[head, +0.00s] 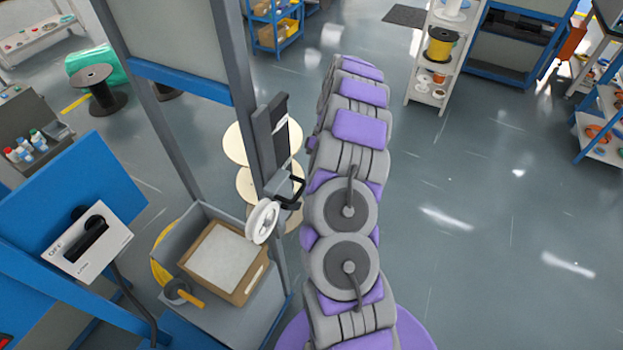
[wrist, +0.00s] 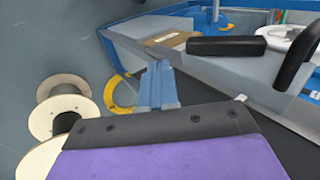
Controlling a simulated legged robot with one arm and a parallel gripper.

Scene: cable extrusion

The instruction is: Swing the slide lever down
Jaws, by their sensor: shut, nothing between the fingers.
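The likely slide lever is a black handle (head: 291,190) on a grey bracket, mounted on a dark slide (head: 270,135) on the upright post. A white wheel (head: 262,221) hangs just below it. In the wrist view a black bar (wrist: 235,46) and a black curved handle (wrist: 298,58) show at the upper right, near a white wheel (wrist: 283,36). I cannot tell which piece is the lever itself. My gripper (wrist: 160,127) fills the bottom of the wrist view, shut and empty, apart from the bar and handle. In the head view its fingertips cannot be made out.
A grey bin with a cardboard box (head: 222,255) stands below the wheel. A switch box (head: 88,242) marked OFF is at the left. Open floor (head: 480,190) is at the right.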

